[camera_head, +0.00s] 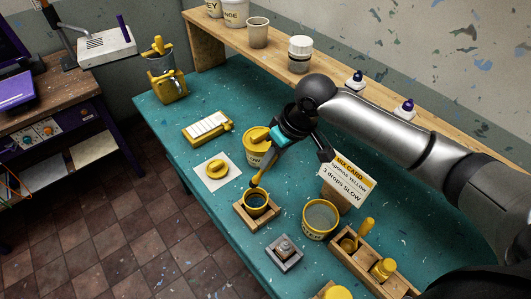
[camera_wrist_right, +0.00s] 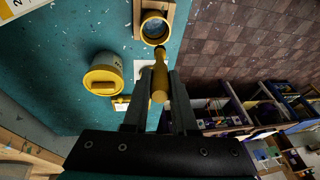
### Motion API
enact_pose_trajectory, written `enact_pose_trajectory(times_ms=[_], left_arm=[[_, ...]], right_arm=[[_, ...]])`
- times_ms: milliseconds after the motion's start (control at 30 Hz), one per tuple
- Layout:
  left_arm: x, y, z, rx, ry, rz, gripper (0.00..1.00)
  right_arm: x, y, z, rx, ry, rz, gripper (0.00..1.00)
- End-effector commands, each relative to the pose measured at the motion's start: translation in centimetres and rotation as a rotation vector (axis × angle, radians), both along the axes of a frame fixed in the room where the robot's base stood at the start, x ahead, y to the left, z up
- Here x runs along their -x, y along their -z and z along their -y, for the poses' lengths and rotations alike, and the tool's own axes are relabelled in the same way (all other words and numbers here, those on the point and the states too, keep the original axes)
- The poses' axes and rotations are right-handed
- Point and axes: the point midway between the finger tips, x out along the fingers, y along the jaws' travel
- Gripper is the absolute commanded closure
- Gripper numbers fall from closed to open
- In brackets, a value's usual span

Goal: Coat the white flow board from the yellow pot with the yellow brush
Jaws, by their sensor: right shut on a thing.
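My right gripper (camera_head: 272,157) is shut on the yellow brush (camera_head: 257,179), whose handle also shows between the fingers in the right wrist view (camera_wrist_right: 160,80). The brush points down, with its lower end at the mouth of a small yellow-rimmed pot (camera_head: 256,206). My left gripper is out of view.
A yellow-lidded tub (camera_head: 255,152) stands close beside the gripper. A mix card (camera_head: 348,178), a grey-filled tub (camera_head: 320,218) and a wooden rack (camera_head: 370,262) are to the right. A yellow item lies on a white sheet (camera_head: 226,182). A shelf (camera_head: 275,62) runs behind.

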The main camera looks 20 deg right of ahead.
Motion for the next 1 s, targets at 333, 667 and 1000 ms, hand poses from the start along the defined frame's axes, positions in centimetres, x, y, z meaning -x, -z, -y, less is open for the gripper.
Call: enact_pose_trajectory(times_ms=[333, 667, 1000], left_arm=[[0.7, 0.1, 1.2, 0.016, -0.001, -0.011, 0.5], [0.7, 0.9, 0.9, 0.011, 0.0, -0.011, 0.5], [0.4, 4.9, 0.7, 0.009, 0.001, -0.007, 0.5]], right_arm=[[0.1, 3.5, 0.0, 0.001, 0.001, -0.004, 1.0], [0.1, 7.6, 0.0, 0.001, 0.0, -0.003, 1.0], [0.1, 11.5, 0.0, 0.001, -0.001, 0.0, 1.0]])
